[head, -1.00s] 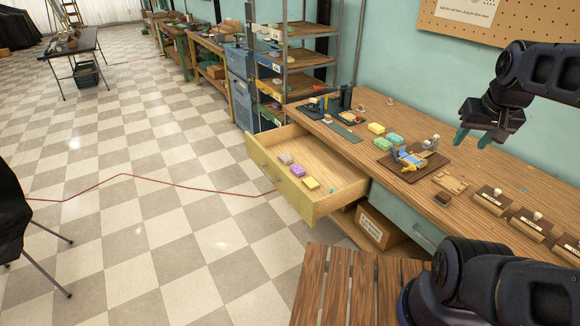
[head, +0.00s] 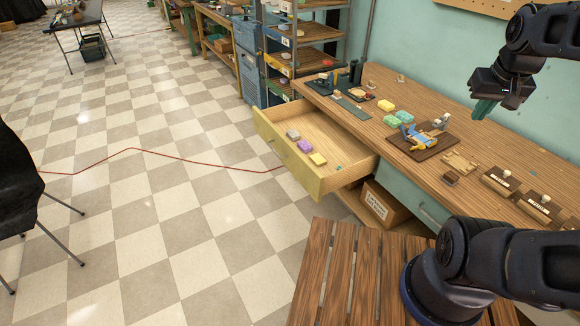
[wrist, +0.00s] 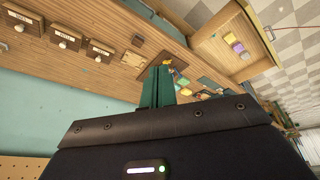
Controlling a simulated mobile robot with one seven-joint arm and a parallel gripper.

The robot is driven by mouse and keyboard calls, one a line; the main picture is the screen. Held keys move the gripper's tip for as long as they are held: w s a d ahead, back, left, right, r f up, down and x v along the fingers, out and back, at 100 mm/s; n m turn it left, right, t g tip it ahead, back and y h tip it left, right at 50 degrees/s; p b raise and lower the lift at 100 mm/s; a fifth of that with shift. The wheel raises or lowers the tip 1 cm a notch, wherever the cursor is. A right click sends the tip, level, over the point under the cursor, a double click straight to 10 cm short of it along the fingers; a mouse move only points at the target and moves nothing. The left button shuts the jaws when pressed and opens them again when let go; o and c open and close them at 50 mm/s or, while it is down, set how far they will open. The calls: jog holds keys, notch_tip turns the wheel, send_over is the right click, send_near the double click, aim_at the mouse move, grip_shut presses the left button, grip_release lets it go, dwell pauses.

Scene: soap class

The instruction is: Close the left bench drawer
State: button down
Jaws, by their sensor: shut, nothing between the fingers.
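The left bench drawer (head: 345,177) is pulled well out of the workbench, with a yellowish front panel (head: 283,157). Grey, purple and yellow soap bars lie inside it near the front. The drawer also shows at the upper right of the wrist view (wrist: 215,45). My gripper (head: 484,108) is above the right part of the bench, apart from the drawer. Its green fingers (wrist: 158,88) are together and empty. The drawer's handle is only a small dark spot on the front panel in the head view.
The bench top (head: 350,125) holds soap bars, a wooden board (head: 422,147) with a blue and yellow item, and labelled blocks (head: 500,180). A cardboard box (head: 384,204) sits below. A slatted wooden surface (head: 345,270) is in front.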

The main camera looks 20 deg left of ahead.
jog(key=w+a+f+n+g+h, duration=0.25)
jog(key=w+a+f+n, duration=0.2)
jog(key=w+a, duration=0.55)
jog(key=w+a+f+n+g+h, duration=0.25)
jog(key=w+a+f+n, duration=0.2)
jog(key=w+a, duration=0.55)
jog(key=w+a+f+n+t+h, duration=0.2)
jog(key=w+a+f+n+h, duration=0.15)
jog(key=w+a+f, duration=0.35)
jog(key=s+a+f+n+t+h, duration=0.25)
jog(key=a+f+n+t, duration=0.2)
jog(key=a+f, duration=0.85)
jog(key=s+a+f+n+t+h, duration=0.25)
jog(key=s+a+f+n, duration=0.2)
jog(key=a+f, duration=0.8)
jog(key=n+t, duration=0.5)
send_near(299, 169)
jog(key=shift+m+y, duration=0.25)
jog(key=shift+y, duration=0.2)
jog(key=x, duration=0.6)
jog(key=shift+d+r, duration=0.35)
jog(key=shift+d, duration=0.15)
jog(key=shift+w+d, duration=0.1)
jog(key=shift+w, duration=0.05)
